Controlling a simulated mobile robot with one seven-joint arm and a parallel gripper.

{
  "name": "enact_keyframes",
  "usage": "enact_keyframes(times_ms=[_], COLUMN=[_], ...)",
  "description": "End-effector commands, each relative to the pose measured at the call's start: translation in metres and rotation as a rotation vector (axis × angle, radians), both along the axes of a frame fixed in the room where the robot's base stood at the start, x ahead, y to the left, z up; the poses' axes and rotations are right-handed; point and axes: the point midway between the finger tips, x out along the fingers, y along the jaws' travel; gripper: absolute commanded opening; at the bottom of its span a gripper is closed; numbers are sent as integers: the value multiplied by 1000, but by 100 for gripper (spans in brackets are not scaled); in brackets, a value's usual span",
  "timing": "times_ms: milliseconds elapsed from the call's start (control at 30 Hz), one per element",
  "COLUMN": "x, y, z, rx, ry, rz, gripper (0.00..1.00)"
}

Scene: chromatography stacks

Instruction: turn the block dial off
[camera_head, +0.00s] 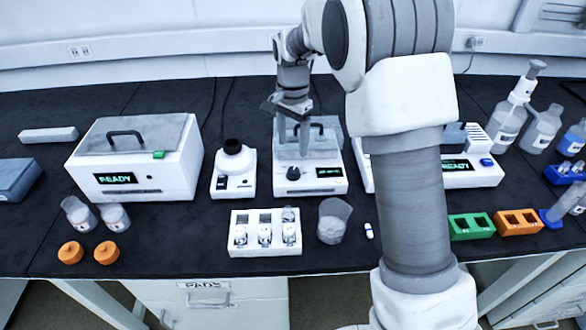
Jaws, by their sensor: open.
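The block unit (310,187) is a white box with a dark handled top, at the middle of the bench. Its dark round dial (293,173) is on the front, left of a small lit display (329,172) whose text is too small to read surely. My gripper (292,142) points down above the unit, with its two fingers apart and nothing seen between them. The fingertips appear just above and behind the dial; I cannot tell whether they touch anything. The gripper hides part of the unit's top.
A small white device with a black top (233,165) stands close left of the block unit. A white vial rack (266,235) and a clear beaker (333,220) are in front. My arm hides part of the instrument (480,175) at right.

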Motion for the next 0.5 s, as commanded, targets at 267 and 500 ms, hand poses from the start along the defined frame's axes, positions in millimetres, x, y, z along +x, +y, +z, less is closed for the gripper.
enact_keyframes(times_ms=[267,500], x=[-1,0], y=[0,0], z=[-60,-85], rx=[0,0], ry=[3,1], rz=[0,0], gripper=[72,72])
